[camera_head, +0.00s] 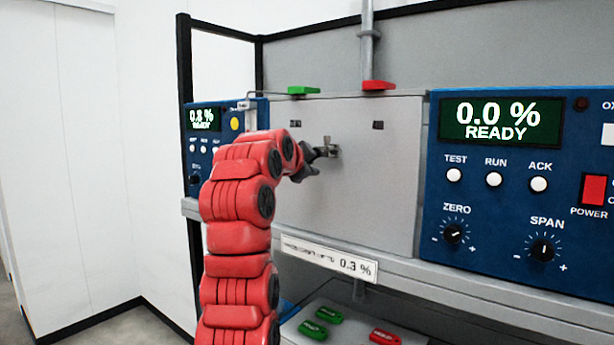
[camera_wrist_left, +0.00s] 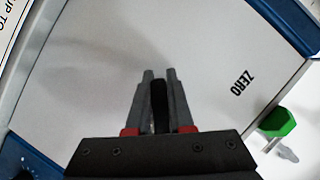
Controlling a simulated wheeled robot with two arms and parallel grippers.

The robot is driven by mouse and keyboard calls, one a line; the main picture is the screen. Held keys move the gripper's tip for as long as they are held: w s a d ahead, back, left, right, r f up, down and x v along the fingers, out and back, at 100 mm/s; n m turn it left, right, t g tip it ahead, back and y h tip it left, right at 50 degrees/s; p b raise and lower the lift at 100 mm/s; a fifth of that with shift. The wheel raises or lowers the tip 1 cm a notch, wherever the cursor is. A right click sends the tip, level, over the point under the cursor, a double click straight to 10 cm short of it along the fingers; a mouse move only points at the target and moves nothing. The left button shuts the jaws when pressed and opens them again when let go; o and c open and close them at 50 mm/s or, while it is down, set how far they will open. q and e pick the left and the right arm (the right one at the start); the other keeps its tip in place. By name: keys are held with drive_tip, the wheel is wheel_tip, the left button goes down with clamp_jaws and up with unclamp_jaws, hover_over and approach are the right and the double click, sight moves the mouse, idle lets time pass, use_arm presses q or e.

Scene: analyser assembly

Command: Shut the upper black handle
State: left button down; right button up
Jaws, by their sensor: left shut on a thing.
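The upper black handle (camera_wrist_left: 160,92) shows in the left wrist view as a narrow dark bar between two grey fingers. My left gripper (camera_wrist_left: 160,75) is shut on it, in front of the pale grey panel. In the head view my left gripper (camera_head: 326,149) is at the middle of this panel (camera_head: 345,200), beside a small metal fitting (camera_head: 333,149). The handle itself cannot be made out there, and its exact angle on its valve is unclear. My right gripper is not in view.
A green handle (camera_head: 304,90) and a red handle (camera_head: 376,85) sit at the panel's top edge. Blue analyser units stand at right (camera_head: 520,190) and left (camera_head: 203,150). A shelf edge with a "0.3 %" label (camera_head: 330,258) runs below. Green and red tags (camera_head: 328,315) lie lower down.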

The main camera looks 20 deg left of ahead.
sight(333, 180)
use_arm(q)
drive_tip(key=n, duration=0.1)
drive_tip(key=d+f+n+g+h+p, duration=0.1)
drive_tip(key=n, duration=0.1)
drive_tip(key=d+n+h, duration=0.1)
drive_tip(key=shift+s+d+f+g, duration=0.1)
drive_tip(key=shift+s+f+g, duration=0.15)
drive_tip(key=shift+s+g, duration=0.15)
drive_tip(key=shift+s+d+f+n+g+h+p, duration=0.15)
drive_tip(key=shift+d+n+h+p, duration=0.1)
drive_tip(key=shift+d+n+h, duration=0.25)
drive_tip(key=shift+s+d+n+g+h+p, duration=0.15)
drive_tip(key=shift+d+n+h+p, duration=0.2)
drive_tip(key=shift+n, duration=0.35)
drive_tip(key=shift+a, duration=0.1)
drive_tip(key=c, duration=0.8)
unclamp_jaws()
